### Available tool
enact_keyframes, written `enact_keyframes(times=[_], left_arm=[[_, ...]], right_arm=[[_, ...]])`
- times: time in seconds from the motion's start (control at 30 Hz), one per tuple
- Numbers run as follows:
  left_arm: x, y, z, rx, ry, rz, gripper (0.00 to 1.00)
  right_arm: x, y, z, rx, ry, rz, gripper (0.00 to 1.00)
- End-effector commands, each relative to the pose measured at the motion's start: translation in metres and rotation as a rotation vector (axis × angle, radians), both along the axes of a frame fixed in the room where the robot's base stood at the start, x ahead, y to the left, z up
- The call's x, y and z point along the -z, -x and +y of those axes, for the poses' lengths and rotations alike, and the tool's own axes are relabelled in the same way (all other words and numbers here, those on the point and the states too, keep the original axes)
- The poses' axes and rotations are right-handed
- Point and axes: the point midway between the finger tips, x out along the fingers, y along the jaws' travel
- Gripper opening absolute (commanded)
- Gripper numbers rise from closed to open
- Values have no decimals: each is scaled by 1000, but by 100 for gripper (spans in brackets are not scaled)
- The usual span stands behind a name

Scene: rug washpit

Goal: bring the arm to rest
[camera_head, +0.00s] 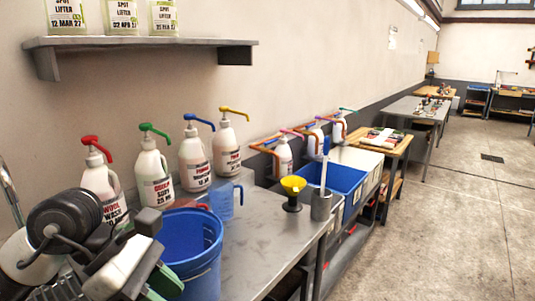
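My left arm comes in at the lower left, with its dark ribbed wrist close to the camera. My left gripper (150,283), pale grey with green parts, is beside the near left side of a blue bucket (196,256) and overlaps it in the picture. I cannot tell whether they touch. The space between its fingers is not clear, and I see nothing held in it. My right gripper is not in view.
The grey metal table (258,237) bears white pump bottles with red, green, blue and yellow (226,155) heads, a blue jug (225,202), a yellow funnel (293,187) and a grey holder (321,207). A blue tub (345,181) stands beyond. A wall shelf (140,43) overhangs.

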Motion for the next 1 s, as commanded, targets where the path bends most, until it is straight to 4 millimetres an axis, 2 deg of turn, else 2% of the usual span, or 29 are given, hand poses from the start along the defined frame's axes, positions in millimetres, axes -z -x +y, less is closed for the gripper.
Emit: enact_keyframes(times=[0.27,0.4,0.5,0.63,0.77,0.87,0.97,1.0], left_arm=[[-11,21,-53,1,407,177,30],[-33,29,-77,-55,743,366,30],[-53,26,-81,-145,1024,549,30],[-68,7,-68,-316,1364,805,30],[-59,-22,-38,-555,1670,1077,30],[-31,-43,-11,-783,1877,1287,30],[14,-56,17,-1059,2050,1493,30],[35,-58,27,-1182,2107,1571,30]], right_arm=[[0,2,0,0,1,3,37],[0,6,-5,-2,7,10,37],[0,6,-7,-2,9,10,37],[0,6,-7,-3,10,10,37],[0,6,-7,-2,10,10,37],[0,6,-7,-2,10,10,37],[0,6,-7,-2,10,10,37],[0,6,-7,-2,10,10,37]])
